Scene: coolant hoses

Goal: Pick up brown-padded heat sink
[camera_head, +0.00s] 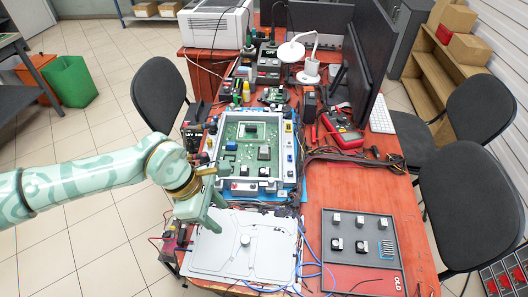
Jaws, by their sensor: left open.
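My left gripper (218,215) is open and empty, above the left part of a light grey cover plate (208,262). Brown pads are too small to make out, so I cannot tell which block is the brown-padded heat sink. My right gripper is not in view.
Blue hoses (312,262) run between the plate and the tray. A red multimeter (343,132), cables and a monitor (370,60) stand along the right of the red table (330,190). Black chairs (160,92) stand on both sides. The table behind the tray is mostly clear.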

